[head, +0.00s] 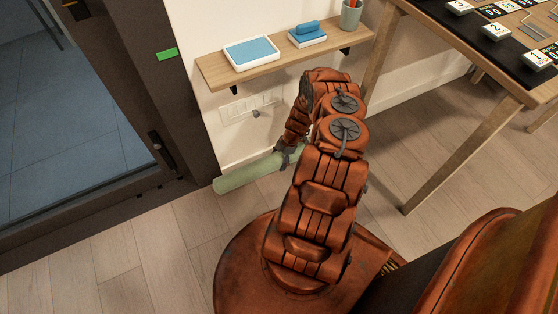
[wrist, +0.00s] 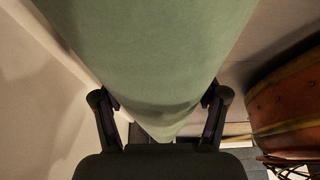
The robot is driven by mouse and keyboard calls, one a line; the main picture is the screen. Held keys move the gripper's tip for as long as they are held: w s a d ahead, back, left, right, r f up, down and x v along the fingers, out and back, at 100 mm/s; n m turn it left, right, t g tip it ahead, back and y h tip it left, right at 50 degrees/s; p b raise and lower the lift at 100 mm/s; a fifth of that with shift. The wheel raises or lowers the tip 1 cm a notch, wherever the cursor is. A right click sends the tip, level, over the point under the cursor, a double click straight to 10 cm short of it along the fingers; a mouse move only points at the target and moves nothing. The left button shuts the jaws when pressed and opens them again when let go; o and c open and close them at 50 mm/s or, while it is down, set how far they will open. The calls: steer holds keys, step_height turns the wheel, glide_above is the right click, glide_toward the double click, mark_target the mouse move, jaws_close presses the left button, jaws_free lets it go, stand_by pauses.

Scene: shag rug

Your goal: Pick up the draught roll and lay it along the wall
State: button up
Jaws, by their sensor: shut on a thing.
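The draught roll (head: 245,174) is a long pale green cylinder. In the head view it lies level, low by the foot of the white wall, its left end near the dark door frame. Its right end is hidden behind my arm. I cannot tell whether it touches the floor or the wall. In the wrist view the roll (wrist: 150,50) fills the top middle, between the two fingers. My gripper (head: 285,152) is shut on the roll. Its fingers also show in the wrist view (wrist: 160,105), one on each side of the roll.
A wooden shelf (head: 270,69) on the wall above carries a blue-topped tray (head: 251,53), a blue block on a pad (head: 307,34) and a cup (head: 351,15). A wall socket strip (head: 250,107) is below. A table (head: 465,55) stands right. Floor at left is clear.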

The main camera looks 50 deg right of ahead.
steer(key=shift+f+b, duration=2.05)
steer(key=shift+b, duration=0.1)
steer(key=shift+f+p, duration=0.15)
steer(key=shift+p, duration=0.25)
steer(key=shift+f, duration=1.3)
steer(key=o, duration=1.9)
steer(key=shift+c, duration=0.2)
steer(key=shift+v, duration=6)
